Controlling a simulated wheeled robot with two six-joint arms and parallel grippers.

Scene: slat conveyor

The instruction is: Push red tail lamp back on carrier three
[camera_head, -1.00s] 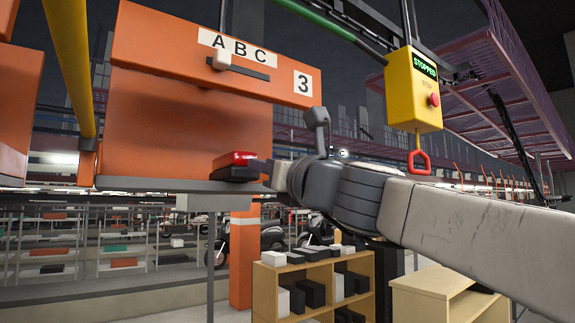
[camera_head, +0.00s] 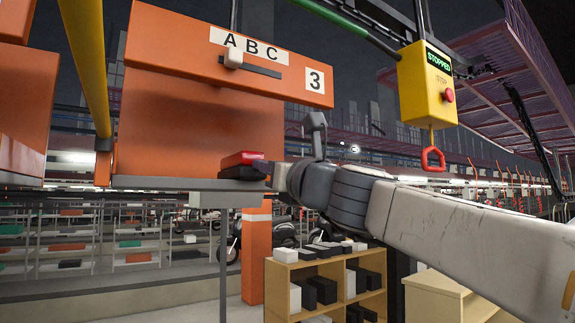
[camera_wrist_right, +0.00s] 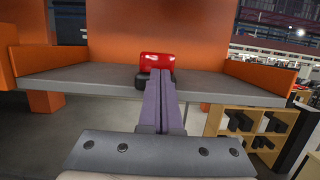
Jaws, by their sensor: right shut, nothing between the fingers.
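The red tail lamp (camera_head: 242,158) has a red lens on a black base. It rests on the grey shelf (camera_head: 150,182) of the orange carrier marked 3 (camera_head: 200,115), near the shelf's right end in the head view. In the right wrist view the lamp (camera_wrist_right: 157,66) is straight ahead, in the middle of the shelf's width. My right gripper (camera_head: 268,168) is shut and empty, with its fingertips (camera_wrist_right: 158,75) at the lamp's near side. They look in contact or nearly so; I cannot tell which. My left gripper is not in view.
A yellow control box (camera_head: 427,85) reading STOPPED hangs at upper right, with a red pull handle (camera_head: 433,158) above my right arm. Another orange carrier (camera_head: 25,110) is at the left edge. A wooden cubby shelf (camera_head: 285,285) stands below. Orange side walls (camera_wrist_right: 262,77) border the carrier shelf.

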